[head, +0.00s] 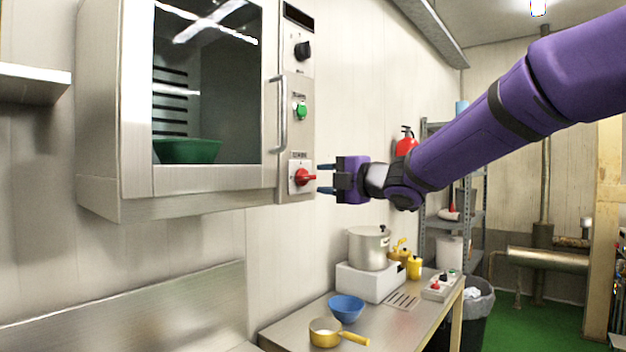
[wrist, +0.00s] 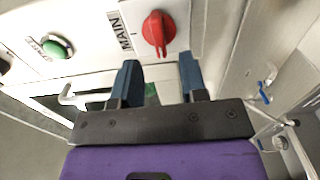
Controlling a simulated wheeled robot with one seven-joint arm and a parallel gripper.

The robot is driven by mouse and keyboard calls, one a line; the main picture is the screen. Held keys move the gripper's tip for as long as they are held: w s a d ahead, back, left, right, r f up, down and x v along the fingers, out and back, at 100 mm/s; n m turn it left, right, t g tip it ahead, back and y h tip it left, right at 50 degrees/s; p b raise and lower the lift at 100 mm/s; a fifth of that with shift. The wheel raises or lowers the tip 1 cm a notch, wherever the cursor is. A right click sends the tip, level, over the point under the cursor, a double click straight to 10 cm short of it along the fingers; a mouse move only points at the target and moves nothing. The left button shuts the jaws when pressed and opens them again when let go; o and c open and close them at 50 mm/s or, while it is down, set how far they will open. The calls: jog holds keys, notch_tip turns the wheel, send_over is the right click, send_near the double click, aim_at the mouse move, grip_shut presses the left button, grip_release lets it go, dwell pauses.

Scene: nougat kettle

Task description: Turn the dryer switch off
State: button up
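The dryer (head: 180,185) is a wall-mounted steel cabinet with a glass door and a control strip on its right side. The red rotary switch (head: 304,177) sits at the bottom of that strip. In the wrist view the red switch (wrist: 158,32) is beside the label "MAIN", just beyond the fingertips. My gripper (head: 325,179) is right of the red switch, its two fingers pointing at the panel. In the wrist view my gripper (wrist: 160,75) is open, with a clear gap between the blue fingers and nothing held. The fingers look apart from the switch.
Above the red switch are a green button (head: 301,111) and a black knob (head: 302,50). The door handle (head: 280,112) is just left of the strip. Below stands a table with a pot (head: 369,248), a blue bowl (head: 346,308) and a yellow pan (head: 326,333).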

jog(key=v, duration=0.5)
jog(key=shift+s+d, duration=0.2)
jog(key=shift+s, duration=0.05)
jog(key=s+d+f+m+t+h, duration=0.1)
jog(key=s+d+f+m+h, duration=0.3)
jog(key=s+d+m+h, duration=1)
jog(key=s+d+f+m+g, duration=0.1)
jog(key=s+f+m+g, duration=0.3)
jog(key=s, duration=0.5)
jog(key=s+d+f+m+g+y, duration=0.1)
jog(key=s+f+m+g, duration=0.3)
jog(key=s+f+m, duration=0.5)
jog(key=shift+s+d+f+g, duration=0.2)
jog(key=shift+s+d+g, duration=0.15)
jog(key=shift+s, duration=0.4)
